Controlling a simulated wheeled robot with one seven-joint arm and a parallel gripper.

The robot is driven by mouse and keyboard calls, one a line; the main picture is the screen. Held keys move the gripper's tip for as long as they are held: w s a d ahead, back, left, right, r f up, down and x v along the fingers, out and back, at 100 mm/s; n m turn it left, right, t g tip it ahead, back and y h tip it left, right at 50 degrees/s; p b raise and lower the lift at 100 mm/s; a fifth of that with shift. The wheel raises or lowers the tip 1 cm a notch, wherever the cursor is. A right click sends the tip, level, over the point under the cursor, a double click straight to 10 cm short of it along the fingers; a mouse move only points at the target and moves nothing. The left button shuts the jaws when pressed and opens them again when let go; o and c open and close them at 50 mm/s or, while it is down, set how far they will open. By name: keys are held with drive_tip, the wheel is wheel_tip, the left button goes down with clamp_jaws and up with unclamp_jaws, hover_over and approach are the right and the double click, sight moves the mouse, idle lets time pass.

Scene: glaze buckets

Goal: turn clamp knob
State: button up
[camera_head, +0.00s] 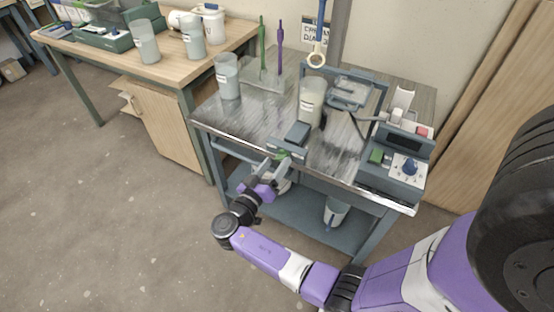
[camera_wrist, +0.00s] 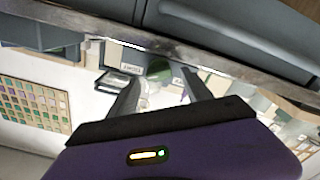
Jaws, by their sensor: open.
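A green knob (camera_head: 283,154) shows at the front edge of the grey metal cart, below a dark block (camera_head: 297,133); I take it for the clamp knob. My gripper (camera_head: 273,164) is open in front of the cart's front edge, close to the knob. In the wrist view my gripper (camera_wrist: 161,78) has nothing held between its fingers. I cannot tell whether either finger touches the knob; its lower part is unclear.
The cart top (camera_head: 251,116) carries a labelled glaze bucket (camera_head: 311,103), another bucket (camera_head: 228,77) and a control box (camera_head: 394,160) with a blue dial. A container (camera_head: 336,211) stands on the lower shelf. A wooden table (camera_head: 185,60) is at the left. Open floor lies front left.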

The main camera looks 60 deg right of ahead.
drive_tip(key=shift+d, duration=1)
drive_tip(key=shift+c, duration=0.5)
clamp_jaws()
